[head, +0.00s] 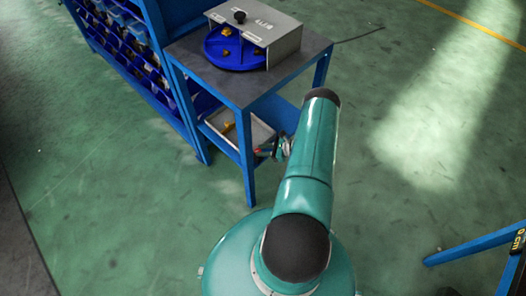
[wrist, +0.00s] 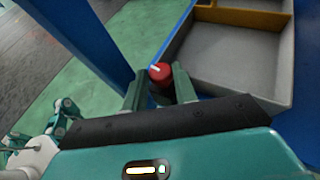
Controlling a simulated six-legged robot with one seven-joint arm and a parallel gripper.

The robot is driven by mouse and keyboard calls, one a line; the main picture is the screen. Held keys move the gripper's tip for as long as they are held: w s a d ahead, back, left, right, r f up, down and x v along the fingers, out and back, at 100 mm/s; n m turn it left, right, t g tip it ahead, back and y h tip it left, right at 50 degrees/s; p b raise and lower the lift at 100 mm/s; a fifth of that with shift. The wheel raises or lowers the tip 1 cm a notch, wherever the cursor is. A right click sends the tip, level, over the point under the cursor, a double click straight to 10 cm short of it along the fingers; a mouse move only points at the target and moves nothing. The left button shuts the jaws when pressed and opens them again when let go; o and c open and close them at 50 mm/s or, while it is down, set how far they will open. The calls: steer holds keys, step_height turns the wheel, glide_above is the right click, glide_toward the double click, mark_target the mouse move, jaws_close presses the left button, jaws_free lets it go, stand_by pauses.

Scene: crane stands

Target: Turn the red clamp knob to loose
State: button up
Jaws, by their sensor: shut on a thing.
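The red clamp knob (wrist: 160,70) is a small round red cap with a short white mark, seen from above in the wrist view. My gripper (wrist: 159,82) has one finger on each side of it and is shut on it. The fingers hide the knob's sides and whatever lies below. In the head view my gripper (head: 274,149) is small, beside the front right leg of the blue stand (head: 248,170), at lower-shelf height. A red spot shows at its tip there, too small to read the mark.
A grey tray (head: 258,131) lies on the stand's lower shelf, close to my gripper; the wrist view shows its compartments (wrist: 235,55). A metal housing (head: 285,45) and blue disc (head: 235,62) are on top. Blue bin racks (head: 125,45) stand left.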

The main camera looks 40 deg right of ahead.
steer(key=shift+w+d+n+g+y, duration=0.15)
steer(key=shift+d+n+g+y, duration=0.05)
steer(key=shift+n+g+y, duration=0.7)
steer(key=o, duration=1)
steer(key=v, duration=1.3)
steer(key=shift+s+d+r, duration=0.1)
steer(key=shift+s+d, duration=0.15)
steer(key=shift+s, duration=0.05)
